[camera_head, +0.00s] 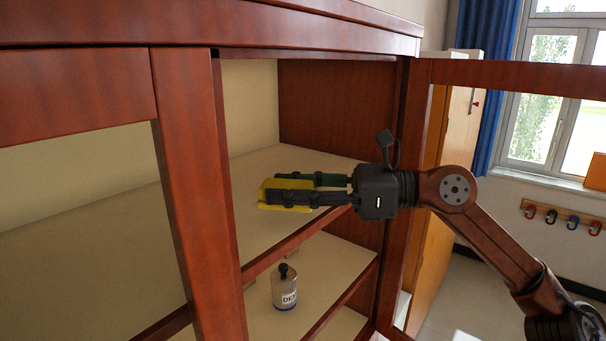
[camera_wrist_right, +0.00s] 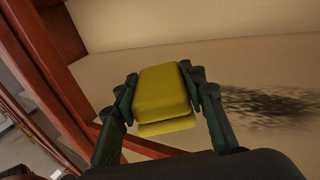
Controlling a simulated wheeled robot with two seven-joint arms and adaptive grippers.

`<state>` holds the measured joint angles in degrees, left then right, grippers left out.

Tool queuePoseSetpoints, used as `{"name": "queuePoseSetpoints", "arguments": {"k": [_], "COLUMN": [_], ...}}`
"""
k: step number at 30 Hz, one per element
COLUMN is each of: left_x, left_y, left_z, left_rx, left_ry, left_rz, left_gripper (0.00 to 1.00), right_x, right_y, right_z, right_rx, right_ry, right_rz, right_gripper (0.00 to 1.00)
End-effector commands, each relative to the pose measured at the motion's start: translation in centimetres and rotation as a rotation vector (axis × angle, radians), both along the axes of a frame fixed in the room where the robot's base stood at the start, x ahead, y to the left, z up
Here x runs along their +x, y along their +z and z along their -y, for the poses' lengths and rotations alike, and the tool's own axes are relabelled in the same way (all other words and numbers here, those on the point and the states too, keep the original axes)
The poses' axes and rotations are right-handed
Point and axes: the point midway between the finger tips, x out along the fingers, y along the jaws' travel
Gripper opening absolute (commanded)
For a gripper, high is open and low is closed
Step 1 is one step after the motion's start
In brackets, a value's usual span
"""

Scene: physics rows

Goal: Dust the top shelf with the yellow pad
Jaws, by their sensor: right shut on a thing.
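The yellow pad (camera_head: 270,192) is held between the fingers of my right gripper (camera_head: 285,190), inside the open cabinet over the top shelf (camera_head: 250,220). In the right wrist view the pad (camera_wrist_right: 163,97) sits between both fingers of the gripper (camera_wrist_right: 164,100). I cannot tell whether the pad touches the shelf. A dark dust patch (camera_wrist_right: 270,106) lies on the pale shelf to the right of the pad in the wrist view. In the head view that patch does not show. My left gripper is not in view.
A bottle (camera_head: 285,288) with a dark stopper and a label stands on the shelf below. A cabinet post (camera_head: 198,190) is left of the opening. The open door frame (camera_head: 520,77) is at the right, near my arm. A window (camera_head: 550,95) is beyond.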

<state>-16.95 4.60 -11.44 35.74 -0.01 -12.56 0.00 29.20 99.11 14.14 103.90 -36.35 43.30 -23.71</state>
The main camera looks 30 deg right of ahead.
Motion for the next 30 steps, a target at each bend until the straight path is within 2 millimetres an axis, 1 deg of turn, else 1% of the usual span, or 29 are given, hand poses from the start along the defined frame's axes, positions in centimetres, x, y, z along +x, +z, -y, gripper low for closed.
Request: {"name": "queuePoseSetpoints", "arguments": {"k": [1, 6, 21, 24, 30], "left_x": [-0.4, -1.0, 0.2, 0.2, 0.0], "left_y": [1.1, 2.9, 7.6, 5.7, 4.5], "left_z": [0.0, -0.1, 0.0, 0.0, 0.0], "left_rx": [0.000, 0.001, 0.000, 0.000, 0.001], "left_ry": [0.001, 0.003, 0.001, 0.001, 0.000], "left_rz": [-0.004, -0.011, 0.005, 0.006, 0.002], "left_gripper": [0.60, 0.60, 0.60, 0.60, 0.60], "right_x": [0.3, 1.4, 4.2, 4.2, 4.2], "right_y": [0.6, 0.5, 0.4, -1.3, -2.5], "right_z": [-0.1, -0.6, -1.5, -1.5, -1.5], "right_rx": [0.001, 0.001, 0.001, 0.000, 0.001], "right_ry": [0.001, 0.002, 0.001, 0.000, 0.000], "right_rz": [0.001, -0.001, 0.000, 0.001, -0.001], "right_gripper": [0.11, 0.11, 0.11, 0.11, 0.11]}}
